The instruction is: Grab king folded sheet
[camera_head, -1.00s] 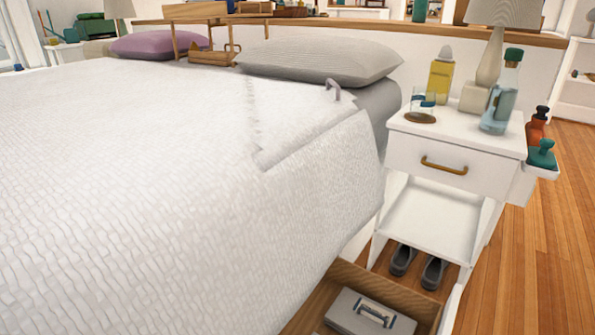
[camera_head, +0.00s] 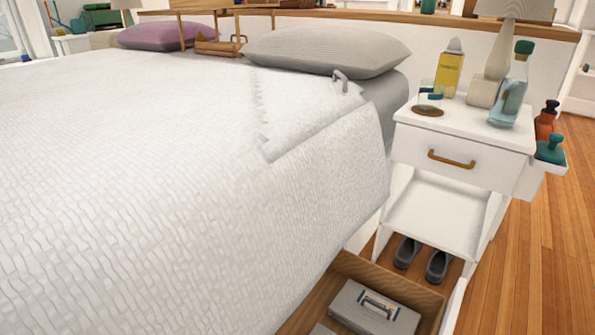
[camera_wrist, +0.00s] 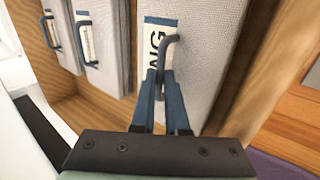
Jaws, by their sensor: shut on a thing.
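In the wrist view, a pale grey folded sheet (camera_wrist: 200,75) bears a white and blue label whose visible letters end in "NG". The fingers cover part of the label and the lower handle. My gripper does not show in the head view. There, a grey folded sheet (camera_head: 352,302) with a handle lies in an open wooden drawer (camera_head: 405,287) under the bed. I cannot tell whether it is the same sheet.
Other folded sheets (camera_wrist: 98,50) with blue handles lie left of the held one. A wooden wall (camera_wrist: 250,60) runs close on its right. In the head view, a white nightstand (camera_head: 445,205) with bottles stands beside the bed (camera_head: 180,180); wooden floor is clear at right.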

